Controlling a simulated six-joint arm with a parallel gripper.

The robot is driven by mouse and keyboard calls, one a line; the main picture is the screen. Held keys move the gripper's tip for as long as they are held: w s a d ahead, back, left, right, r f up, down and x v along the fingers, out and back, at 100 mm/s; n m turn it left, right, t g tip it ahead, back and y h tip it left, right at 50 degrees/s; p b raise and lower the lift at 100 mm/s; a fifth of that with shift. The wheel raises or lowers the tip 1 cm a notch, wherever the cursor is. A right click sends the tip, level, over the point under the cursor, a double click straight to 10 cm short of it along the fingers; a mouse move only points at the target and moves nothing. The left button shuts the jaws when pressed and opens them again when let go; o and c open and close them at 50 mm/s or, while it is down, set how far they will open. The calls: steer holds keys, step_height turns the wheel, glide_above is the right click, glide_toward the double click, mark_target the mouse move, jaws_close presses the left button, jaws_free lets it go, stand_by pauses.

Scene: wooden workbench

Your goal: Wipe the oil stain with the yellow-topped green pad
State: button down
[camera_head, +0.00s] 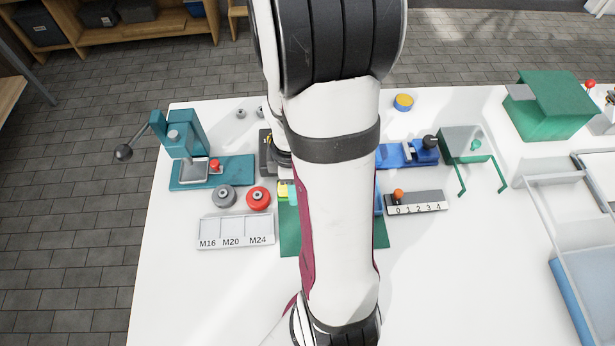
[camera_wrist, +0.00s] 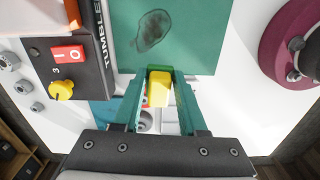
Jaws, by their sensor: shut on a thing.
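The pad (camera_wrist: 158,90), a green block with a yellow top, is between the fingers of my gripper (camera_wrist: 160,98) in the wrist view. The gripper is shut on it. The oil stain (camera_wrist: 152,30) is a dark oval smear on the green mat (camera_wrist: 200,40), beyond the pad in the wrist view. The pad appears near the mat's edge; I cannot tell whether it touches the mat. In the head view my arm covers the middle of the mat (camera_head: 290,238), hiding the stain and most of the gripper.
A black tumbler box (camera_wrist: 75,50) with a red switch and yellow knob stands beside the mat. The M16/M20/M24 tray (camera_head: 235,232), red round part (camera_head: 258,198) and teal press (camera_head: 185,150) are left of my arm. A numbered block (camera_head: 416,203) is right. The front bench is clear.

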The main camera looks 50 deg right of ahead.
steer(key=shift+f, duration=3.5)
steer(key=shift+s+d+f, duration=0.15)
steer(key=shift+d+f, duration=0.05)
steer(key=shift+f, duration=0.1)
steer(key=shift+s+d, duration=2.55)
steer(key=shift+w+a, duration=2.45)
steer(key=shift+w, duration=0.55)
steer(key=shift+w+d, duration=0.3)
steer(key=shift+s+d, duration=2.65)
steer(key=shift+s, duration=0.2)
steer(key=shift+w+a, duration=2.65)
steer(key=shift+w+a+r, duration=0.1)
steer(key=shift+w, duration=0.05)
steer(key=shift+r, duration=4.05)
